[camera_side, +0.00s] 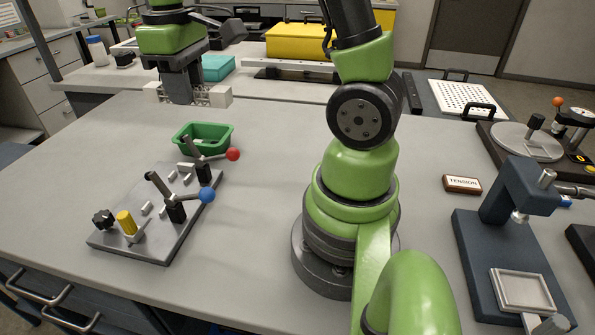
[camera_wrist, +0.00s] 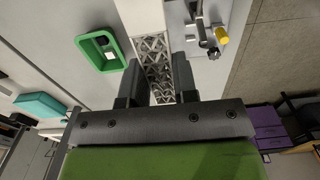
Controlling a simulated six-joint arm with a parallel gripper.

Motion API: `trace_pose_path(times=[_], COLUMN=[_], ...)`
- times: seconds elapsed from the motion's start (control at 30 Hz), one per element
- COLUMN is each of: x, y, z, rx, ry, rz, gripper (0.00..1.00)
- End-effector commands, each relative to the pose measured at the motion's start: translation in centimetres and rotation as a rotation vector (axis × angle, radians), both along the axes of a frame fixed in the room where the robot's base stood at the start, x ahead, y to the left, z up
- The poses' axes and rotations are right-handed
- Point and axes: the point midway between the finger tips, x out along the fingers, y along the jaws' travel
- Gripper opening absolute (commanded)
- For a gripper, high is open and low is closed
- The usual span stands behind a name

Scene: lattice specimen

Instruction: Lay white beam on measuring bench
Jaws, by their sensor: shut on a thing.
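The white beam (camera_side: 220,96) is held crosswise in my gripper (camera_side: 184,97), above the far left part of the table. Its pale ends stick out on both sides of the dark fingers. In the wrist view, the beam (camera_wrist: 154,46) shows an open lattice middle and a plain white end, and my gripper (camera_wrist: 157,68) has one finger on each side of it. A grey plate with toggle clamps (camera_side: 165,246) lies on the table at the left. I cannot tell for sure which fixture is the measuring bench.
A green bin (camera_side: 204,139) stands behind the clamp plate. At the right are a TENSION sign (camera_side: 462,184) and a dark blue stand (camera_side: 477,258) with a pale tray (camera_side: 522,290). A round-plated device (camera_side: 525,142) sits behind. The far left tabletop is clear.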

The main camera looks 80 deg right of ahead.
Motion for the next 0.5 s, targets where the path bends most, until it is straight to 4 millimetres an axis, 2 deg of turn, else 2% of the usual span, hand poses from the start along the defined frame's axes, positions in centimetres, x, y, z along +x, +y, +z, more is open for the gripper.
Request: trace_pose_path(times=[0.03,0.2,0.3,0.5], x=[-0.5,-2.8,-4.4,-7.4], y=[-1.6,-6.9,-9.4,-12.8], z=[0.0,0.0,0.0,0.0], rx=[0.000,0.000,0.000,0.000], ry=[0.000,0.000,0.000,0.000], rz=[-0.014,-0.016,-0.014,-0.010], gripper=[0.04,0.04,0.04,0.04])
